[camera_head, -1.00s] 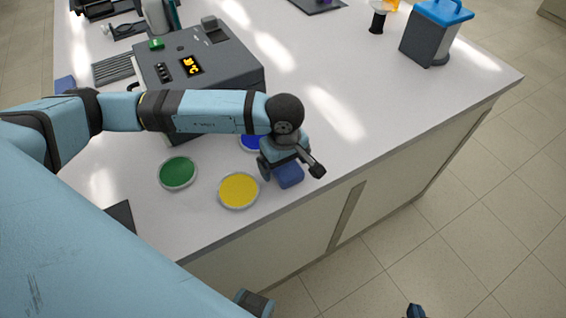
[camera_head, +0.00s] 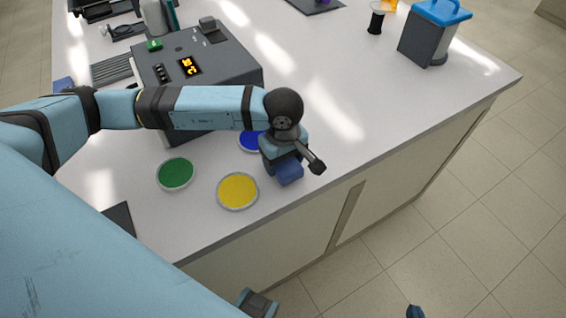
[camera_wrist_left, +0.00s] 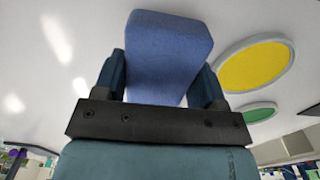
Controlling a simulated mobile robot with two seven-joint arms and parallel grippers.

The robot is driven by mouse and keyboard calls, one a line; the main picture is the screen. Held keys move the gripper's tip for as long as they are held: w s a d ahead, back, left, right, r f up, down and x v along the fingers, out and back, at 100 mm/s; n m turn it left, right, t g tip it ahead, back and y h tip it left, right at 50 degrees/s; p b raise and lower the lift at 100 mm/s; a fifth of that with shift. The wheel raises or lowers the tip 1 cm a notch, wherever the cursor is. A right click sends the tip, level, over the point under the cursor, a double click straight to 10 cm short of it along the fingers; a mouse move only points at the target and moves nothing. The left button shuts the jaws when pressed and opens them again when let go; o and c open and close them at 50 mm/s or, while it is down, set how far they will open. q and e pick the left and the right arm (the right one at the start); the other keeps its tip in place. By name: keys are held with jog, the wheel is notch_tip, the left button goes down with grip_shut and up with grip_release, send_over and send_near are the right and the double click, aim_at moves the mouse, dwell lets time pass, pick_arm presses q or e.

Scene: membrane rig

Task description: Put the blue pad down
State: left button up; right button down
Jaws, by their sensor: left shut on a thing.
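The blue pad (camera_head: 290,174) is a small block between the fingers of my left gripper (camera_head: 282,168). My left gripper is shut on it near the front edge of the bench, right of the yellow disc. In the left wrist view the blue pad (camera_wrist_left: 166,55) sticks out beyond the two fingers of the left gripper (camera_wrist_left: 162,82). I cannot tell whether the pad touches the bench top. Only a small dark blue part of my right gripper (camera_head: 415,312) shows at the bottom edge, so its opening is hidden.
A yellow disc (camera_head: 237,191), a green disc (camera_head: 175,173) and a partly hidden blue disc (camera_head: 250,141) lie on the white bench (camera_head: 345,75). A grey instrument (camera_head: 228,68) stands behind the arm. A blue-lidded box (camera_head: 424,42) stands at far right. The bench between is clear.

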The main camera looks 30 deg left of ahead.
pick_arm(q)
notch_tip(320, 180, up, 18)
jog(key=b, duration=0.1)
jog(key=w+m+p, duration=0.1)
jog(key=m+p, duration=0.2)
jog(key=m, duration=0.1)
jog(key=w+a+f+m+p, duration=0.1)
jog(key=m+p, duration=0.3)
jog(key=a+f+m+p, duration=0.1)
jog(key=m+p, duration=0.2)
jog(key=p, duration=0.1)
jog(key=shift+w+a+f+m, duration=0.15)
jog(key=shift+w+f+m, duration=0.05)
jog(key=shift+w+m, duration=0.2)
jog(key=shift+w+r, duration=0.1)
